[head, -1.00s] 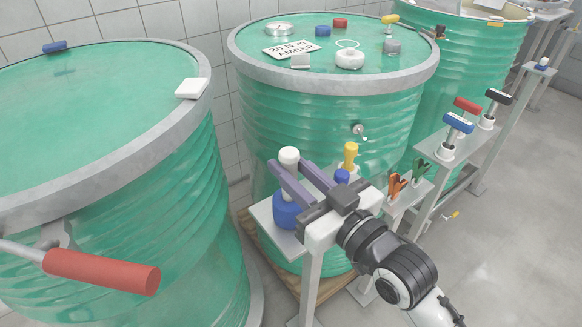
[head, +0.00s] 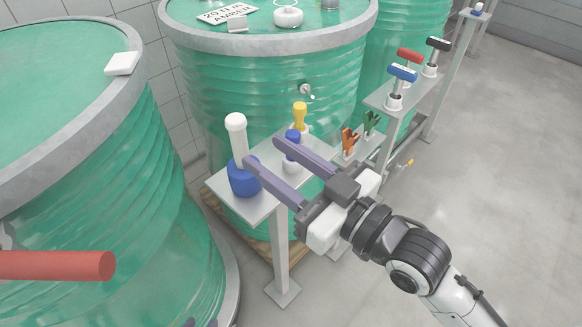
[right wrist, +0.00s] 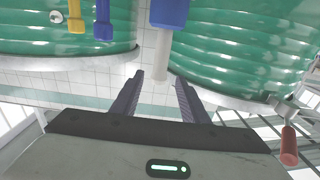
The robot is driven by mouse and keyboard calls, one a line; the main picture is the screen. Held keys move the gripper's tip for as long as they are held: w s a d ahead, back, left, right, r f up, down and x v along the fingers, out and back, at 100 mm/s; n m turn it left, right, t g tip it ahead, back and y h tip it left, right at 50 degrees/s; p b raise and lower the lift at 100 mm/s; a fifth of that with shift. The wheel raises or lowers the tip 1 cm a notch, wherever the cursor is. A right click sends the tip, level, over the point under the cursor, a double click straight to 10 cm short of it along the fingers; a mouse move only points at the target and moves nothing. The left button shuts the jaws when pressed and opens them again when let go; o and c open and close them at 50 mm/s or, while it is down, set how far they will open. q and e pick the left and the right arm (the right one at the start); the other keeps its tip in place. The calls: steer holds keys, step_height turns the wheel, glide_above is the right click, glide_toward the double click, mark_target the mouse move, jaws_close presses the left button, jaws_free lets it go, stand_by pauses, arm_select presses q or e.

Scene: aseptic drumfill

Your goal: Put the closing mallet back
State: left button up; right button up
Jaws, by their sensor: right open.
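The mallet with a white handle and blue head (head: 243,180) stands upright, head down, on the left end of a grey shelf (head: 222,186). It also shows in the right wrist view (right wrist: 168,12). My right gripper (head: 264,150) is open and empty, its purple fingers pointing toward the mallet. In the head view one fingertip overlaps the blue head's edge; I cannot tell whether they touch. In the right wrist view the white handle's end appears between the fingertips (right wrist: 160,78). A small purple piece at the head view's bottom edge seems to be my left gripper (head: 200,323); its jaws are hidden.
A blue-capped white piece (head: 291,160) and a yellow tool (head: 300,115) stand on the shelf close to my right fingers. Orange (head: 348,140) and green (head: 371,123) tools stand further right. Green drums surround the shelf; a red handle (head: 60,265) juts out at left.

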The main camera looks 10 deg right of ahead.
steer(key=s+d+f+m+g+h, duration=0.1)
steer(key=s+d+f+g+h, duration=0.1)
steer(key=f, duration=0.9)
steer(key=s+d+f+m+g+h, duration=0.2)
steer(key=s+d+f, duration=0.3)
steer(key=f, duration=0.7)
steer(key=s+d+f+m+g+h, duration=0.1)
steer(key=s+d+f+g+h, duration=0.1)
steer(key=s+f, duration=0.4)
step_height(320, 180, down, 6)
steer(key=shift+s+d+r+m+h, duration=0.15)
steer(key=shift+s+d+m+h, duration=0.25)
steer(key=shift+d+h, duration=0.4)
steer(key=shift+w+a, duration=0.1)
steer(key=shift+a, duration=0.05)
steer(key=shift+c, duration=0.2)
